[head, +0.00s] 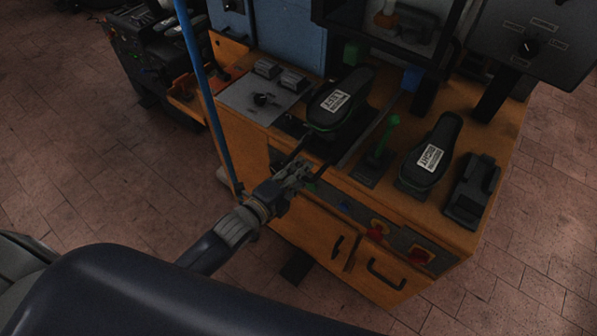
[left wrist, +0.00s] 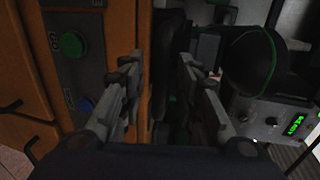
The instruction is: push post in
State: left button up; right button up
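A black, shoe-shaped post with a white label (head: 340,103) stands on the left of the orange machine, and a second labelled one (head: 431,158) stands to its right. My left gripper (head: 312,158) is open and empty, just in front of the left post and over the machine's front edge. In the left wrist view its two fingers (left wrist: 162,78) are spread, with the orange edge and dark parts between and behind them. A dark rounded body with a green line (left wrist: 258,65) shows right of the fingers. My right gripper is not in view.
A green-handled lever (head: 386,135) stands between the posts. A blue pole (head: 200,85) rises at left. A control box (head: 525,40) hangs at upper right.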

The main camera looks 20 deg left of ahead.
aim_at(334, 135)
pick_arm(q)
grip_shut()
jog(key=r+b+x, duration=0.1)
jog(key=x, duration=0.4)
jog(key=r+b+x, duration=0.1)
jog(key=b+x, duration=0.1)
jog(key=x, duration=0.3)
jog(key=r+b+x, duration=0.1)
jog(key=x, duration=0.5)
jog(key=shift+w+d+r+b, duration=0.1)
jog(key=shift+w+r+b, duration=0.2)
jog(key=shift+w, duration=0.15)
grip_release()
jog(key=shift+s, duration=0.1)
jog(key=shift+f, duration=0.1)
